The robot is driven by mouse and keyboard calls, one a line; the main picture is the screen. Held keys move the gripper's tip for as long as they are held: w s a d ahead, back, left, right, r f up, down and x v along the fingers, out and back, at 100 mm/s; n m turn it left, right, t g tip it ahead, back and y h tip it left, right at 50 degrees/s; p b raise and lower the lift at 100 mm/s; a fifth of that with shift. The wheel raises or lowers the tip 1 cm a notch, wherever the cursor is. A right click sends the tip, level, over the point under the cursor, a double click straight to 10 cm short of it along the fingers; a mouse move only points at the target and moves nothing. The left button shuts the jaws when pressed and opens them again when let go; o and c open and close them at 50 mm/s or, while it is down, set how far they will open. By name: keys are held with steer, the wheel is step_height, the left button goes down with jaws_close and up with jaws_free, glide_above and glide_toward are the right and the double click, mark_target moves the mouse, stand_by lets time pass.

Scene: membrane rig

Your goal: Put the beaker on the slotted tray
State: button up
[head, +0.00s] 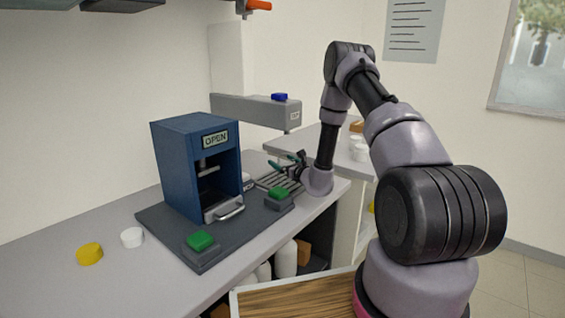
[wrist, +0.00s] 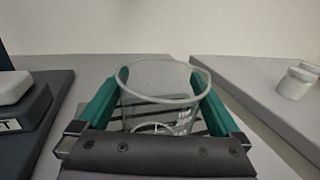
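The clear glass beaker (wrist: 160,82) stands upright between the two green fingers of my gripper (wrist: 158,88) in the wrist view. The fingers press against its sides, one left and one right. In the head view, my gripper (head: 289,164) is at the slotted tray (head: 268,181), over its far part, and the beaker is hard to make out there. Dark slots of the tray show around and through the beaker in the wrist view. I cannot tell whether the beaker's base touches the tray.
A blue press marked OPEN (head: 182,168) stands on a dark base left of the tray, with green buttons (head: 201,240) (head: 279,193). A grey overhead arm (head: 250,110) reaches above the tray. White cups (head: 359,150) stand on the counter behind. Yellow (head: 90,253) and white (head: 132,237) caps lie front left.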

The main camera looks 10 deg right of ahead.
steer(key=shift+s+d+r, duration=0.1)
steer(key=shift+s, duration=0.15)
steer(key=v, duration=1.1)
steer(key=shift+r, duration=0.1)
steer(key=s+a+r+n+g+y, duration=0.25)
steer(key=a+r+n+y, duration=0.2)
steer(key=r, duration=0.35)
steer(key=s+a+r+n+g+y, duration=0.2)
steer(key=a+r+n+g+y, duration=0.15)
steer(key=a+r+n, duration=0.35)
steer(key=s+a+r+n+g+y, duration=0.1)
steer(key=s+a+r+n+g, duration=0.15)
steer(key=s+r+g, duration=0.2)
steer(key=s+a+r+n+g, duration=0.2)
steer(key=s+r+n+g, duration=0.1)
steer(key=s+r, duration=0.25)
steer(key=s+d+r+n+h, duration=0.2)
steer(key=s+d+n+h, duration=0.15)
steer(key=s, duration=0.45)
steer(key=s+d+r+n+h, duration=0.2)
steer(key=s+n+h, duration=0.3)
steer(key=s, duration=0.3)
steer(key=s+d+r+n+t+h, duration=0.2)
steer(key=s+d+r+t+h, duration=0.1)
steer(key=d, duration=0.4)
step_height(320, 180, up, 2)
steer(key=shift+d+r+t+h, duration=0.15)
steer(key=shift+d+t+h, duration=0.25)
steer(key=shift+h, duration=0.45)
